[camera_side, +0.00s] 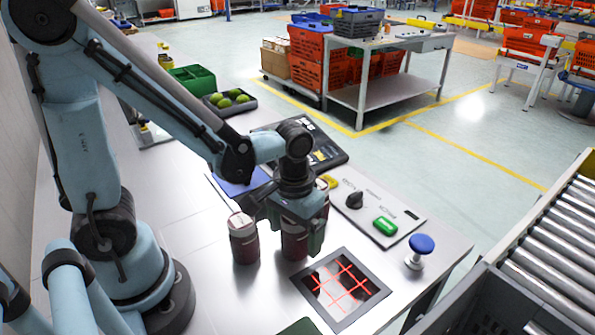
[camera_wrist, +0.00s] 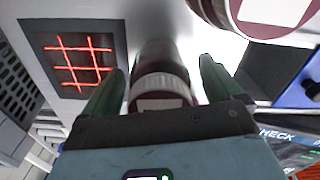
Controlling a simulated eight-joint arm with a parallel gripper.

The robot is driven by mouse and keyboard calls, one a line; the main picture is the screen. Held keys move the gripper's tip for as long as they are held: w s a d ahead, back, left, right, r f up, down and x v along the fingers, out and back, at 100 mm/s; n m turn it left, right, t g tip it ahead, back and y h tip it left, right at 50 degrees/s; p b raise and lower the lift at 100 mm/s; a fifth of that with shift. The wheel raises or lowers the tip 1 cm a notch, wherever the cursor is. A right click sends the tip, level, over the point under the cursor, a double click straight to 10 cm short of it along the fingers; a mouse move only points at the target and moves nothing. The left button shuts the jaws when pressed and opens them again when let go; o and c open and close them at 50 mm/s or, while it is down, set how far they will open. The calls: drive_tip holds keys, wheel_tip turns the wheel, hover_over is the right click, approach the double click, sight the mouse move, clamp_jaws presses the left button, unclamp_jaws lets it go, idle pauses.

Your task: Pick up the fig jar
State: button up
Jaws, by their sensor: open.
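Two dark red jars with pale lids stand upright on the light worktop. One jar (camera_side: 293,242) is between the spread fingers of my gripper (camera_side: 291,228); the gripper hides its upper part. In the wrist view this jar (camera_wrist: 160,88) shows between the two green fingers of my gripper (camera_wrist: 162,70), which are open with a gap visible beside it. The other jar (camera_side: 244,240) stands just to the left in the side view and shows at the top right of the wrist view (camera_wrist: 270,14). I cannot read which jar is fig.
A dark-framed panel with a glowing red grid (camera_side: 341,287) lies right of the jars. A control plate with a green button (camera_side: 385,226) and a blue-topped knob (camera_side: 421,245) are nearby. A roller conveyor (camera_side: 555,240) is at the right. A tray of green fruit (camera_side: 229,101) stands behind.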

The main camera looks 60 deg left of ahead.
drive_tip(key=shift+f, duration=0.2)
drive_tip(key=c, duration=1.4)
drive_tip(key=shift+r, duration=0.1)
